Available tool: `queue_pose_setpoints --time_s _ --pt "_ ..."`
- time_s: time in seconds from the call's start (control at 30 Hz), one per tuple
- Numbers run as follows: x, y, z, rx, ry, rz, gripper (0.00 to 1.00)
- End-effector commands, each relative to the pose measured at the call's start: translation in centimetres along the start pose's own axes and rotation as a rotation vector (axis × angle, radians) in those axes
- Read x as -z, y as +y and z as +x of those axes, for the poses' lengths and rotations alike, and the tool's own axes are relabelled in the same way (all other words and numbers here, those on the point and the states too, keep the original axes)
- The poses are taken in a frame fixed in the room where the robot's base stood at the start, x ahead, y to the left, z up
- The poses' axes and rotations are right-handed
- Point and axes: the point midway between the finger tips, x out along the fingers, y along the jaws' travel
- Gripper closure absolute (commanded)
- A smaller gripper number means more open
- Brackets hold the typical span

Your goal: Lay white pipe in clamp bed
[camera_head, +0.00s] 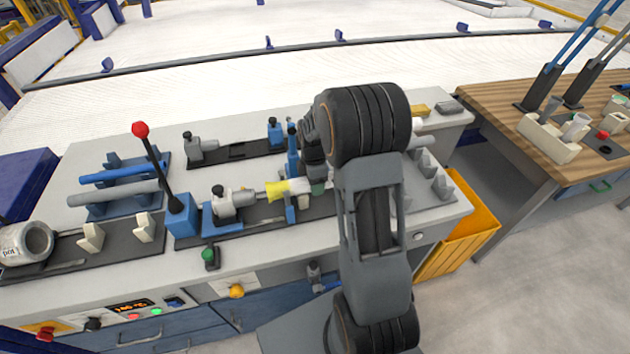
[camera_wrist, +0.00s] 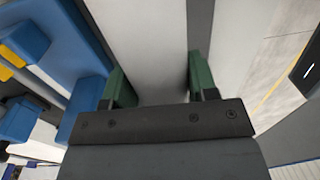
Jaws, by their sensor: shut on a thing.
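My gripper (camera_head: 318,186) is over the right part of the long clamp bed (camera_head: 262,226), with my arm hiding much of that end. In the wrist view its green fingers (camera_wrist: 160,82) are shut on both sides of the white pipe (camera_wrist: 148,40). In the head view a short white length of the pipe (camera_head: 300,186) shows left of the fingers, in line with the bed. A yellow piece (camera_head: 277,190) and a grey clamp head (camera_head: 225,204) are to its left. I cannot tell whether the pipe touches the bed. A blue upright (camera_wrist: 70,45) stands beside the gripper.
A red-knobbed lever (camera_head: 150,165) stands left of the clamp. A rack with blue (camera_head: 127,173) and grey pipes is at the left. A notched grey rack (camera_head: 432,178) is right of my arm. A yellow bin (camera_head: 470,240) and a wooden table (camera_head: 520,120) are further right.

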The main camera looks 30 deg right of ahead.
Motion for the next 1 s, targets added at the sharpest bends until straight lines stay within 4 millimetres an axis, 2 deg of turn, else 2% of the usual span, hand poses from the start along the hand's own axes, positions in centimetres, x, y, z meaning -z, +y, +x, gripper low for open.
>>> queue_pose_setpoints --time_s 0.13,0.17,0.47,0.77,0.87,1.0 --pt "0.0 0.0 -0.1 0.0 0.0 0.0 0.79" --pt "0.0 0.0 -0.1 0.0 0.0 0.0 0.45" --pt "0.0 0.0 -0.1 0.0 0.0 0.0 0.17" --pt "0.0 0.0 -0.4 -0.001 0.0 0.0 0.17" --pt "0.0 0.1 -1.5 -0.004 0.0 0.0 0.17" --pt "0.0 0.1 -4.2 -0.005 0.0 0.0 0.17"
